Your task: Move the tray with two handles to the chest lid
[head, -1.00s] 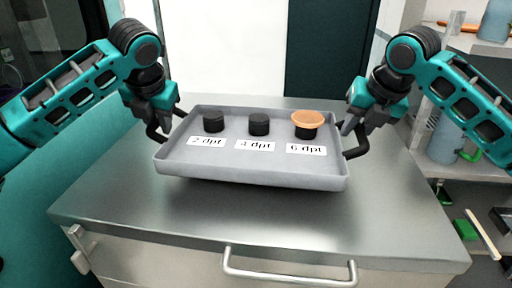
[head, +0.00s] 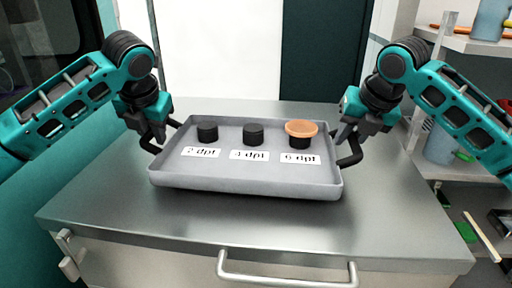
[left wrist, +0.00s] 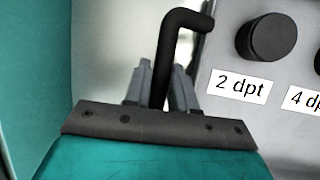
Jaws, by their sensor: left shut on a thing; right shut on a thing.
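The grey tray (head: 245,181) with two black handles is over the metal chest lid (head: 150,217); I cannot tell whether it touches the lid. It carries two black cylinders (head: 207,133) (head: 253,135) and a third with an orange disc (head: 301,128) on top, behind labels 2 dpt, 4 dpt and 6 dpt. My left gripper (head: 155,137) is shut on the left handle (left wrist: 166,60), which stands between its fingers in the left wrist view. My right gripper (head: 346,136) is shut on the right handle (head: 352,152).
A silver pull bar (head: 287,282) is on the chest front, with a latch (head: 69,255) at its left corner. Shelves (head: 470,42) with bottles and tools stand at the right. The lid is bare in front of the tray.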

